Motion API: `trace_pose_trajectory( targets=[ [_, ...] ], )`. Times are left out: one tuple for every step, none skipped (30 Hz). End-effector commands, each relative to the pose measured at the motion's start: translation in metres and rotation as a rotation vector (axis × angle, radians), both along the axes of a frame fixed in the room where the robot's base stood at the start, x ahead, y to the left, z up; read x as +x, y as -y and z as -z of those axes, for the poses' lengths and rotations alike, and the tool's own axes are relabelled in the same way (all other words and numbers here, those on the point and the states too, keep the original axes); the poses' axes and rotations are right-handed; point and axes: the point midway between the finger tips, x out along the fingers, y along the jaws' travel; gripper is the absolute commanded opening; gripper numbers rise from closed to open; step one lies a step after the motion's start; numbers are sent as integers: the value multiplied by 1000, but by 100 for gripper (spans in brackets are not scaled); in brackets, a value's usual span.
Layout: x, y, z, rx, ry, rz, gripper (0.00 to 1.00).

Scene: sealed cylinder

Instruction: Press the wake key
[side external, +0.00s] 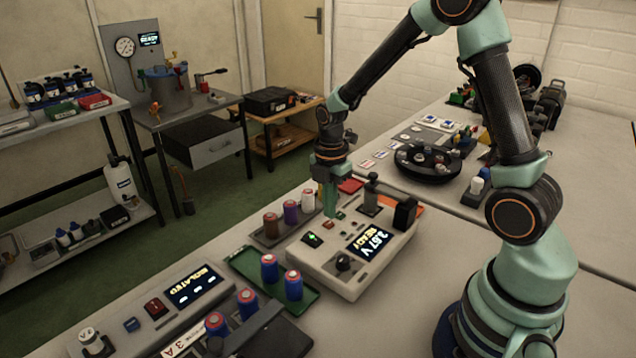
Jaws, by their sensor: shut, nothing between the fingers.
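A pale tester box (350,287) stands on the bench with a lit screen (370,240) that reads READY and about 3.57 V. A dark key with a green light (312,239) sits on its top at the left, and a small red key (328,225) sits near its back edge. No label tells me which one is the wake key. My gripper (330,213) points down, shut and empty, just above the back of the box beside the red key. I cannot tell whether its tips touch anything.
Several coloured cells stand in a dark tray (262,236) left of the box; red and blue cells stand in a green tray (245,262) in front. A black clamp (404,213) stands at the box's right. A grey console (130,338) reading ISOLATED lies front left.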

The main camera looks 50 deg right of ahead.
Motion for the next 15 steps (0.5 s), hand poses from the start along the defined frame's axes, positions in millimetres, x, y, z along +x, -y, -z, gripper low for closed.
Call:
trace_pose_trajectory(
  targets=[
    [-1, 0, 6, 1, -4, 0, 0],
    [0, 0, 9, 0, -3, 0, 0],
    [0, 0, 12, 0, -2, 0, 0],
    [0, 0, 14, 0, -3, 0, 0],
    [0, 0, 15, 0, -2, 0, 0],
    [0, 0, 16, 0, -1, 0, 0],
    [0, 0, 17, 0, -1, 0, 0],
    [0, 0, 18, 0, 0, 0, 0],
    [0, 0, 18, 0, 0, 0, 0],
    [0, 0, 18, 0, 1, 0, 0],
    [0, 0, 18, 0, 1, 0, 0],
    [0, 0, 18, 0, 1, 0, 0],
    [0, 0, 18, 0, 1, 0, 0],
    [0, 0, 18, 0, 1, 0, 0],
    [0, 0, 18, 0, 1, 0, 0]
  ],
)
